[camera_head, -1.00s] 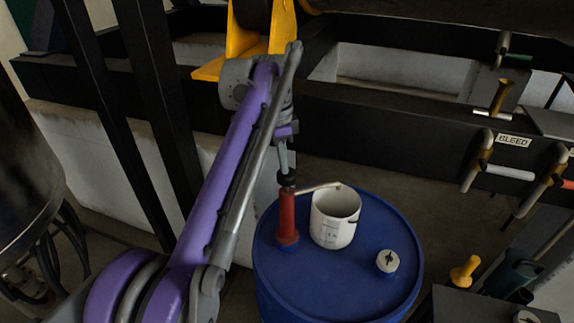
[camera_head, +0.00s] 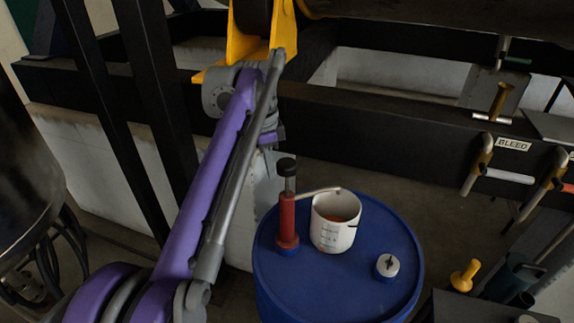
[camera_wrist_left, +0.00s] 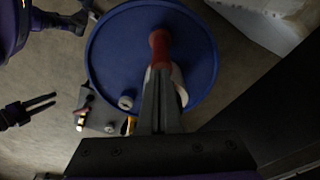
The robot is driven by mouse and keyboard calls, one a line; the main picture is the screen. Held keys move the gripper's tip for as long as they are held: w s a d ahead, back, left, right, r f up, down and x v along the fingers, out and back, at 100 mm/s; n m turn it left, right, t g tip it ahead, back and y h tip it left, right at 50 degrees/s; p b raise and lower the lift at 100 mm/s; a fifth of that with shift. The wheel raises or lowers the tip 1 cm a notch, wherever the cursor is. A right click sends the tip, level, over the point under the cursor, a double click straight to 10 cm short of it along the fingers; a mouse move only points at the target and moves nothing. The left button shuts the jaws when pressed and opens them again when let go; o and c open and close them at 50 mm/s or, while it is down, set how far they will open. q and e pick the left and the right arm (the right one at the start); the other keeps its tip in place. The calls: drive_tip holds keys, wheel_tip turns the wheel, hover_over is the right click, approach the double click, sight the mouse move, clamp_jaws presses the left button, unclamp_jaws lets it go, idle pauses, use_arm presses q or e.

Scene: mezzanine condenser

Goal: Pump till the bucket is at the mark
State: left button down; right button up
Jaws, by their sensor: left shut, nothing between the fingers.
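The red hand pump (camera_head: 288,222) stands on the blue drum (camera_head: 345,292), its black knob (camera_head: 286,164) raised on a grey rod. A thin spout runs from it to the white bucket (camera_head: 328,238), which stands upright on the drum. The bucket has dark markings on its side and some orange-brown liquid inside; I cannot read the level against the mark. My left gripper (camera_head: 270,145) is shut and empty, beside the knob; its fingers point at the pump (camera_wrist_left: 160,48) in the left wrist view. My right gripper (camera_wrist_left: 42,104) is open and empty, away from the drum.
A capped bung (camera_head: 387,265) sits on the drum's lid. A dark beam (camera_head: 400,130) with handles and a BLEED label (camera_head: 513,144) runs behind. Dark posts stand at left.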

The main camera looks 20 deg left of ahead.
use_arm(q)
wheel_tip(320, 180, up, 10)
drive_tip(key=a+p, duration=0.1)
drive_tip(key=p, duration=0.1)
drive_tip(key=shift+s, duration=0.25)
use_arm(e)
drive_tip(key=r, duration=0.1)
drive_tip(key=w+r, duration=0.1)
drive_tip(key=r, duration=0.1)
drive_tip(key=shift+w+r, duration=0.25)
use_arm(q)
drive_tip(key=shift+r, duration=0.1)
idle(0.4)
